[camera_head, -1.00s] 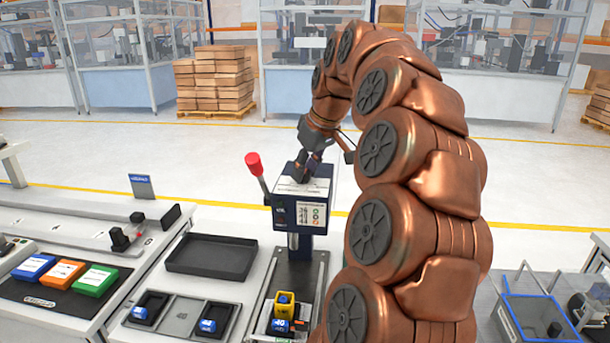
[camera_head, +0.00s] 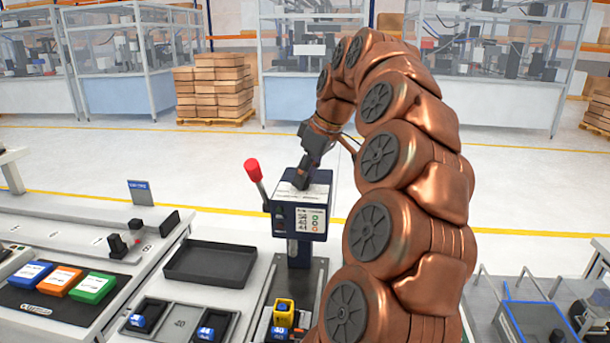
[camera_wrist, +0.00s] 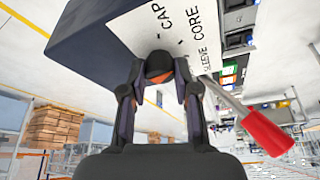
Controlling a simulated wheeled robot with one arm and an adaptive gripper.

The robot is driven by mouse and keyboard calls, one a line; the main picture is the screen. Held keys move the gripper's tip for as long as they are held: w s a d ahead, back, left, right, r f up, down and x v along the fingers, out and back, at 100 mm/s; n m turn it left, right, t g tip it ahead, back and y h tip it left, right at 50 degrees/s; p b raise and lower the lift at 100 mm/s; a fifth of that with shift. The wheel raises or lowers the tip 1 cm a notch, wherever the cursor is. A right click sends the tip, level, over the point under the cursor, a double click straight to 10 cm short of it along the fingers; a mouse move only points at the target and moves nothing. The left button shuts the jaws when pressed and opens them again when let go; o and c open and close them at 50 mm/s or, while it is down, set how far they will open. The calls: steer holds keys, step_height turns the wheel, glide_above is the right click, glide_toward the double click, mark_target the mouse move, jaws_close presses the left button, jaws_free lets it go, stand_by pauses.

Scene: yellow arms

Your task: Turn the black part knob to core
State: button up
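The black knob (camera_wrist: 159,64) stands on the white label plate on top of a dark blue machine head. In the wrist view it is a dark, rounded shape with a small orange mark. The plate reads CAP, SLEEVE and CORE beside it. My gripper (camera_wrist: 160,82) has one finger on each side of the knob; whether both touch it is unclear. In the head view my gripper (camera_head: 302,180) points down onto the top of the blue machine head (camera_head: 299,220), and the knob is hidden there.
A lever with a red handle (camera_head: 252,170) rises close at the machine's left; its red end (camera_wrist: 268,131) shows in the wrist view. A yellow fixture (camera_head: 283,308) stands below. An empty black tray (camera_head: 211,264) and a grey tray (camera_head: 180,321) with blue-labelled parts lie left.

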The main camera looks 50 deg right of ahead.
steer(key=o, duration=0.5)
steer(key=shift+c, duration=0.2)
steer(key=shift+v, duration=2.45)
steer(key=s+d, duration=0.2)
steer(key=s, duration=1)
steer(key=shift+d, duration=0.3)
steer(key=shift+w, duration=0.1)
steer(key=w+a+f+n+g, duration=0.1)
steer(key=w+a+f, duration=0.25)
steer(key=a, duration=0.85)
steer(key=w+a+f+g, duration=0.2)
steer(key=a+f, duration=0.2)
steer(key=a, duration=0.8)
steer(key=s+a+f+m+g, duration=0.1)
steer(key=s+a+f, duration=0.4)
steer(key=s+f, duration=0.2)
steer(key=s+a+f+m+g+h, duration=0.1)
steer(key=s+a+f+m+g, duration=0.1)
steer(key=s+a+f, duration=0.4)
step_height(320, 180, down, 5)
steer(key=shift+s+a+r+p, duration=0.2)
steer(key=shift+s+a+p, duration=0.1)
steer(key=shift+s, duration=0.85)
